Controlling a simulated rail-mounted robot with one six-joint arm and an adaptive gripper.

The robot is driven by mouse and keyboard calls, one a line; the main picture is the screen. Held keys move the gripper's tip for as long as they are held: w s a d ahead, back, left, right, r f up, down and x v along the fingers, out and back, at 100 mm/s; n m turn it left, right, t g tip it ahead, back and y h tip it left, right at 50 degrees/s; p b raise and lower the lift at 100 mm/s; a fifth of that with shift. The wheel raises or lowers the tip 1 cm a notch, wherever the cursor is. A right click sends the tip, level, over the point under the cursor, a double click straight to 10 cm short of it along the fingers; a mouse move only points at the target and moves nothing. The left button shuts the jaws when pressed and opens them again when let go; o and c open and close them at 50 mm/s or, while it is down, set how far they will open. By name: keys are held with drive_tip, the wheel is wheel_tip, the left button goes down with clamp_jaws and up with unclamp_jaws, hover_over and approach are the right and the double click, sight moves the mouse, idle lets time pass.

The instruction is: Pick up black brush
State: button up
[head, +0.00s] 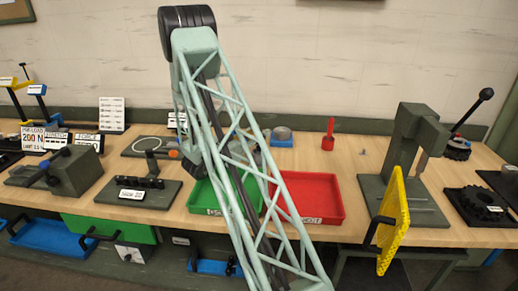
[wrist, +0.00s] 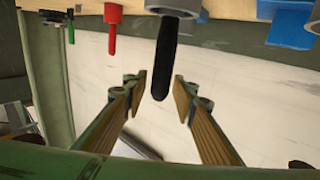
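In the wrist view the black brush (wrist: 163,62) shows as a dark rounded handle. Its other end sits at a grey round holder (wrist: 173,8) at the top edge of the picture. My gripper (wrist: 158,88) is open, with one finger on each side of the handle's free end. Gaps show between the handle and both fingers, and nothing is held. I cannot tell how deep the handle is between them. In the head view my own arm hides the gripper, and I cannot make out the brush.
A red-handled tool (wrist: 112,32) stands beside the brush, and it also shows in the head view (head: 328,135). Blue objects (wrist: 291,28) are on its other side. A red tray (head: 309,176), a green tray (head: 203,195) and a press with a yellow guard (head: 394,222) occupy the bench.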

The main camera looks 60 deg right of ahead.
drive_tip(key=c, duration=0.7)
drive_tip(key=shift+r+p, duration=1.05)
drive_tip(key=shift+r, duration=3.95)
drive_tip(key=shift+w, duration=0.1)
